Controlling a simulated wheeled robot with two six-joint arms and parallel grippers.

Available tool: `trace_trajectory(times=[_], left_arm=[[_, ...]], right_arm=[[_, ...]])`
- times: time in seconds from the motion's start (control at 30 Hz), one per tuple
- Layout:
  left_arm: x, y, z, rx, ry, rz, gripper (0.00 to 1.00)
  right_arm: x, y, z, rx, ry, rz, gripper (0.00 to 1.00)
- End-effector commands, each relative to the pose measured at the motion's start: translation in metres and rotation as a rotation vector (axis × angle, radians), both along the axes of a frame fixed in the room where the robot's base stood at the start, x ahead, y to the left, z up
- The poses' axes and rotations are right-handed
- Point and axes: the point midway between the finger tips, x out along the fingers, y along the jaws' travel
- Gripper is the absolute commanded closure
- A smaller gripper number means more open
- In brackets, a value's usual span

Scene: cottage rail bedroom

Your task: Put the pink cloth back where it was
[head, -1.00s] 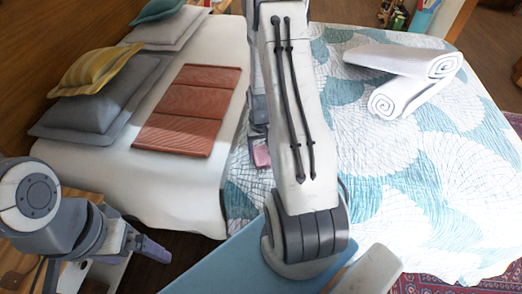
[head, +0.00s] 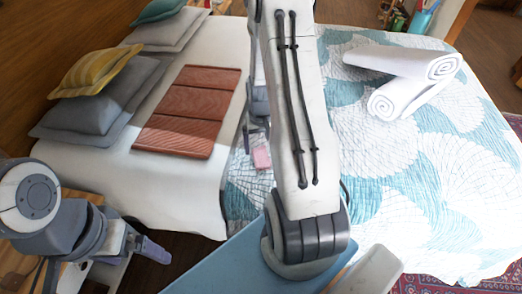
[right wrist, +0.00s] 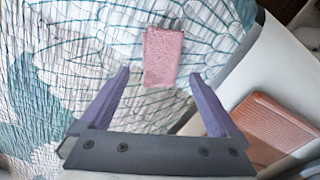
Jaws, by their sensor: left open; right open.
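The pink cloth (head: 261,157), a small folded rectangle, lies on the teal-and-white patterned quilt near the white sheet's edge. It also shows in the right wrist view (right wrist: 162,57), flat and beyond the fingertips. My right gripper (right wrist: 160,76) is open and empty. Its two purple fingers stand apart, with the cloth ahead of the gap between them. In the head view, my right arm hides most of that gripper. My left gripper (head: 150,250) is low at the left, beside the bed, open and away from the cloth.
A folded terracotta blanket (head: 187,111) lies on the white sheet (head: 190,185). Grey (head: 95,105) and yellow (head: 97,68) pillows are at the left. White rolled towels (head: 400,65) lie on the quilt at the right. Bare quilt surrounds much of the cloth.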

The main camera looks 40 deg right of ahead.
Motion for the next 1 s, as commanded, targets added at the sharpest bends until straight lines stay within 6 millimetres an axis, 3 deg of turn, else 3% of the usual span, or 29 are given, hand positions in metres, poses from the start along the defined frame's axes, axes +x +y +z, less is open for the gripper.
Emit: trace_trajectory(times=[0.03,0.2,0.4,0.63,1.0], left_arm=[[0.000,0.000,0.002,0.000,0.000,0.000,0.00],[0.000,0.000,0.005,0.000,0.000,0.000,0.00],[0.000,0.000,0.007,0.000,0.000,0.000,0.00],[0.000,0.000,0.008,0.000,0.000,0.000,0.00],[0.000,0.000,0.007,0.000,0.000,0.000,0.00]], right_arm=[[0.001,-0.001,0.015,-0.003,-0.006,0.000,0.04],[0.001,0.000,0.051,-0.003,-0.005,0.000,0.04],[0.001,0.000,0.079,-0.001,-0.003,0.000,0.04],[0.000,0.000,0.087,0.000,0.000,0.000,0.04],[0.000,0.000,0.079,0.001,0.003,0.000,0.04]])
